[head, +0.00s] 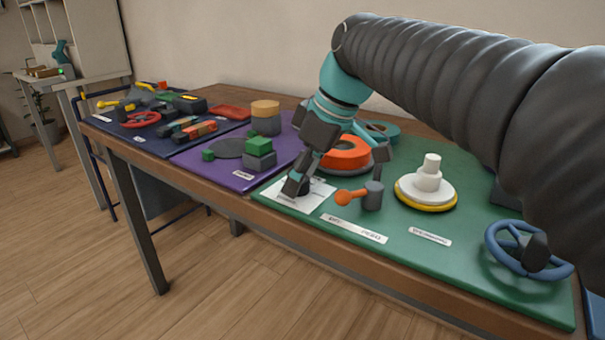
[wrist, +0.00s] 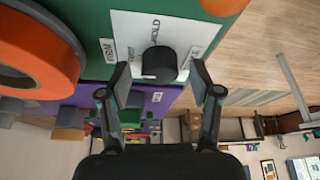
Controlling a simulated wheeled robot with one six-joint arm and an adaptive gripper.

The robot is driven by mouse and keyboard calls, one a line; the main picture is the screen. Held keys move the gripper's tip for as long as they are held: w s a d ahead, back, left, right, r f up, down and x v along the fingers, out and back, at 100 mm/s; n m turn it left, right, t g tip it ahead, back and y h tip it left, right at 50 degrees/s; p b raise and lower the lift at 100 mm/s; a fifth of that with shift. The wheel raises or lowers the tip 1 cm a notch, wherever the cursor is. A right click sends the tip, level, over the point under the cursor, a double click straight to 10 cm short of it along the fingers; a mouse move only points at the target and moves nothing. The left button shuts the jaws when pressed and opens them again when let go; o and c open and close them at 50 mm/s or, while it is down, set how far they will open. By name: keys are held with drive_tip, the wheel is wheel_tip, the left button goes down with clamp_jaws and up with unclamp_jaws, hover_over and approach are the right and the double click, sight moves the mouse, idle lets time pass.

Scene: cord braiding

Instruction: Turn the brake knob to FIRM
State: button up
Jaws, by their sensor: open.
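The brake knob (wrist: 158,62) is a short black cylinder on a white card (wrist: 199,34), between and slightly beyond my fingertips in the wrist view. A small white mark shows at its lower edge in that view. A label reading FIRM (wrist: 107,49) lies left of the knob and one reading HOLD (wrist: 157,32) lies above it; the other small labels are hard to read. My gripper (wrist: 161,76) is open, with a visible gap on each side of the knob. In the head view my gripper (head: 296,186) is low over the white card (head: 315,197) and hides most of the knob.
On the green mat (head: 420,270) stand an orange ring (head: 346,152), a grey post with an orange-knobbed lever (head: 352,196), a white stepped spool (head: 428,185) and a blue handwheel (head: 500,255). A purple mat (head: 210,185) with blocks lies left. The table's front edge is close to the card.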

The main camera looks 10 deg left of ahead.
drive_tip(key=v, duration=1.1)
drive_tip(key=shift+r, duration=0.4)
drive_tip(key=shift+s+d, duration=0.15)
